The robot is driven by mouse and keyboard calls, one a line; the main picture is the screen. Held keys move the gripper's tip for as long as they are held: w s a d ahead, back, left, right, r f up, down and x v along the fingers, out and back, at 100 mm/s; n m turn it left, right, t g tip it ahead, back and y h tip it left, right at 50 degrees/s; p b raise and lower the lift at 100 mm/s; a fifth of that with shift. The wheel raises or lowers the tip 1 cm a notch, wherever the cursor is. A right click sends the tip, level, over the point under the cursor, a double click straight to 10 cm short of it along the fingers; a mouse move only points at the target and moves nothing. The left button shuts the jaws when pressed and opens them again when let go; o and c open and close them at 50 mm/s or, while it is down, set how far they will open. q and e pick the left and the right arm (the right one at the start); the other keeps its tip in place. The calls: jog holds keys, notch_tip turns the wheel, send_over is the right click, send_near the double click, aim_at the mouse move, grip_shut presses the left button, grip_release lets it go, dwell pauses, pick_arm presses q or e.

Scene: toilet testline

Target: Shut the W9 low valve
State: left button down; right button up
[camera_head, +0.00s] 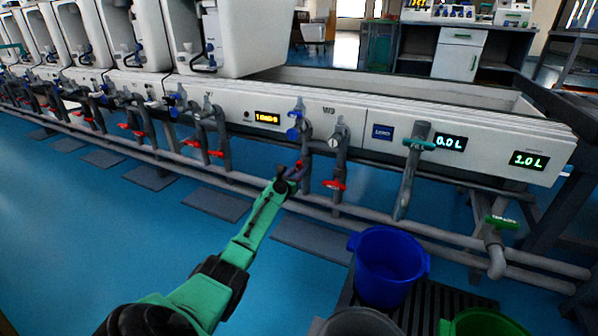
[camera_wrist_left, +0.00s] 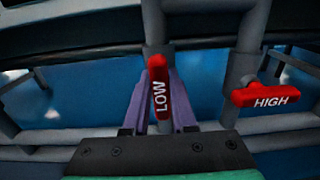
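The W9 low valve has a red lever marked LOW (camera_wrist_left: 159,88), which stands upright in the left wrist view. The purple fingers of my left gripper (camera_wrist_left: 160,112) are on either side of it, very close. I cannot tell whether they press on it. In the head view my left gripper (camera_head: 289,178) reaches the pipe left of centre under the W9 label (camera_head: 328,110) and covers most of the low lever. The red HIGH lever (camera_wrist_left: 268,97) lies sideways to the right, and it also shows in the head view (camera_head: 334,185). My right gripper is out of view.
A blue bucket (camera_head: 388,268) stands on a dark grate to the right, beside a grey bucket (camera_head: 356,323) and a green one (camera_head: 482,322). Green-handled valves (camera_head: 420,144) are further right. Grey pipes (camera_head: 330,212) run low along the bench.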

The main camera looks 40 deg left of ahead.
pick_arm(q)
jog(key=shift+m, duration=0.3)
jog(key=m, duration=0.4)
jog(key=shift+d+f+b, duration=0.1)
jog(key=shift+d+b, duration=0.1)
jog(key=shift+b, duration=0.1)
jog(key=m, duration=0.4)
jog(key=shift+w+d+f+m+b, duration=0.1)
jog(key=shift+m+b, duration=0.3)
jog(key=m, duration=0.3)
jog(key=shift+d+f+m+b, duration=0.1)
jog(key=shift+f+m+b, duration=0.05)
jog(key=shift+m+b, duration=0.2)
jog(key=m, duration=0.5)
jog(key=shift+f+b, duration=0.1)
jog(key=shift+b, duration=0.3)
jog(key=c, duration=0.7)
grip_release()
